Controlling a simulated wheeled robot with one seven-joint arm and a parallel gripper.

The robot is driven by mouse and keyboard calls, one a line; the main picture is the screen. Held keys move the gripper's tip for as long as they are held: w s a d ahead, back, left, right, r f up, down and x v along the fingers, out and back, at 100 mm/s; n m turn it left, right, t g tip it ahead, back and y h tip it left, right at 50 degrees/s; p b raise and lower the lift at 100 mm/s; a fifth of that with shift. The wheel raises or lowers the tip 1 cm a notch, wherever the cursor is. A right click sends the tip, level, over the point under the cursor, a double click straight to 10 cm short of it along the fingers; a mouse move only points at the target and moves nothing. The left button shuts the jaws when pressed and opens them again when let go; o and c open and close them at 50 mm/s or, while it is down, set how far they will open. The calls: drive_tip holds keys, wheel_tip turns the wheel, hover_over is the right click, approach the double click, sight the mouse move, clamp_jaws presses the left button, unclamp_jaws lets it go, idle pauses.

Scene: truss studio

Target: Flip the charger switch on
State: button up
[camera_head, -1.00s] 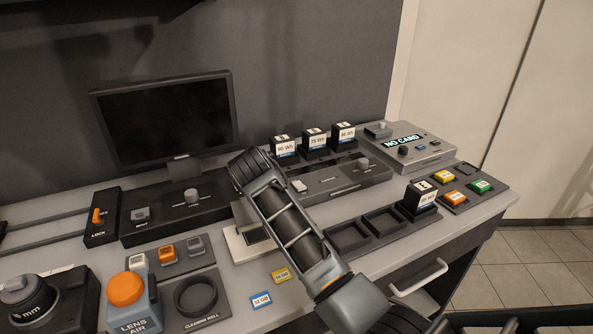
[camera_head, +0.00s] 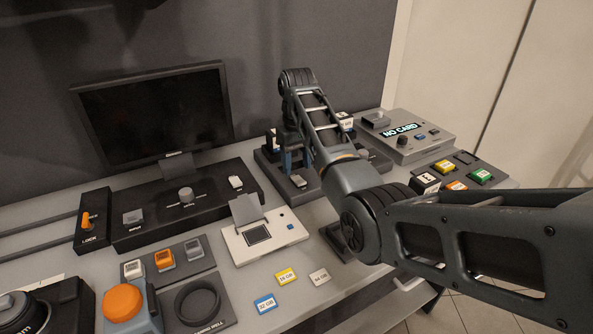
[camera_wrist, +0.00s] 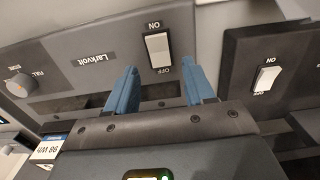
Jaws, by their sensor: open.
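The charger (camera_head: 330,180) is a dark unit at the back of the bench, with batteries along its top. The wrist view shows its front panel (camera_wrist: 95,65), marked "Larkvolt", inverted. Its white rocker switch (camera_wrist: 158,50) sits between ON and OFF labels; I cannot tell which side is pressed. In the head view the switch (camera_head: 298,181) is just below my fingers. My gripper (camera_wrist: 160,88) is open and empty, its blue fingers pointing at the panel on either side of the switch's line. In the head view my gripper (camera_head: 293,160) points down, and my arm hides part of the charger.
A second white ON/OFF switch (camera_wrist: 267,78) is on the neighbouring black console (camera_head: 215,212). A charger knob (camera_wrist: 18,85) sits to the side. A card reader (camera_head: 265,240), loose cards (camera_head: 286,277) and the "NO CARD" box (camera_head: 425,145) stand nearby.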

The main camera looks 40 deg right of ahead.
sight(298, 180)
drive_tip(key=shift+f, duration=1.45)
drive_tip(key=shift+c, duration=0.2)
clamp_jaws()
drive_tip(key=shift+s+a+r+t+h, duration=0.1)
drive_tip(key=shift+s+t+h, duration=0.1)
drive_tip(key=shift+t, duration=0.5)
drive_tip(key=shift+s+a+t+h, duration=0.1)
drive_tip(key=shift+s+t+h, duration=0.1)
drive_tip(key=shift+t, duration=0.5)
drive_tip(key=shift+d, duration=0.1)
drive_tip(key=shift+o, duration=0.2)
unclamp_jaws()
drive_tip(key=shift+r, duration=0.1)
